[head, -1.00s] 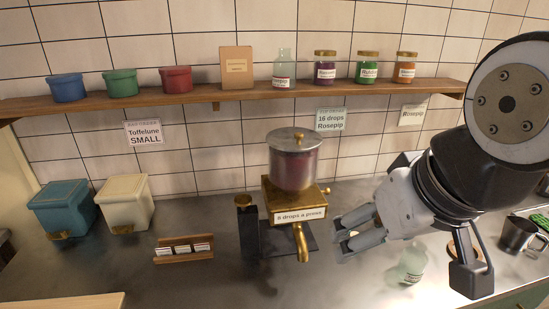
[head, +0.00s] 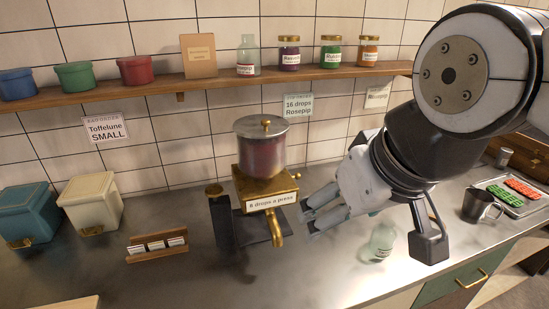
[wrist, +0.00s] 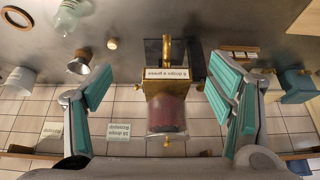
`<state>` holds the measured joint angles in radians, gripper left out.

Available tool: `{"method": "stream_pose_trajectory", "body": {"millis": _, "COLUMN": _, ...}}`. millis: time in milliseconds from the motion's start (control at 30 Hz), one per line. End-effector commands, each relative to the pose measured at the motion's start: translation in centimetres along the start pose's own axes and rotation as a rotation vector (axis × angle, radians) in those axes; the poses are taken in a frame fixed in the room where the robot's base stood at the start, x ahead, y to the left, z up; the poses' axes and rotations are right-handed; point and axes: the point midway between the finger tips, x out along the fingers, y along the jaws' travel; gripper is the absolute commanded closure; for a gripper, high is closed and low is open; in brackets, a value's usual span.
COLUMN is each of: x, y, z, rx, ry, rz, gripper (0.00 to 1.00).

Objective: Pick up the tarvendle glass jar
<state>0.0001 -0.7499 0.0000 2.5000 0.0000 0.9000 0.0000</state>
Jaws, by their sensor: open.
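Three glass jars with lids stand on the wall shelf in the head view: a purple jar (head: 289,54), a green jar (head: 331,53) and an orange jar (head: 368,52). Their labels are too small to read surely, so I cannot tell which is tarvendle. My gripper (head: 309,216) is open and empty, low over the counter, right of the brass dispenser (head: 264,188) and well below the jars. In the wrist view my gripper (wrist: 159,75) has its fingers spread, with the dispenser showing between them. The jars are not clearly visible there.
A clear bottle (head: 381,241) stands on the counter beneath my arm. A metal mug (head: 480,205) and a tray (head: 520,207) are at right.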

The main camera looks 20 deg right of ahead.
Motion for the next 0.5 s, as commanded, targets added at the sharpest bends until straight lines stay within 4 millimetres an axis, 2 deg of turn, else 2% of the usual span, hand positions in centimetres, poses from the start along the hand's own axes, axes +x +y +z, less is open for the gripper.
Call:
{"method": "stream_pose_trajectory", "body": {"millis": 267, "x": 0.3, "y": 0.2, "z": -0.3, "rx": 0.015, "ry": -0.005, "rz": 0.004, "gripper": 0.21}}
{"method": "stream_pose_trajectory", "body": {"millis": 367, "x": 1.8, "y": 1.3, "z": -1.5, "rx": 0.075, "ry": -0.027, "rz": 0.022, "gripper": 0.21}}
{"method": "stream_pose_trajectory", "body": {"millis": 500, "x": 5.5, "y": 4.5, "z": -4.3, "rx": 0.247, "ry": -0.082, "rz": 0.071, "gripper": 0.21}}
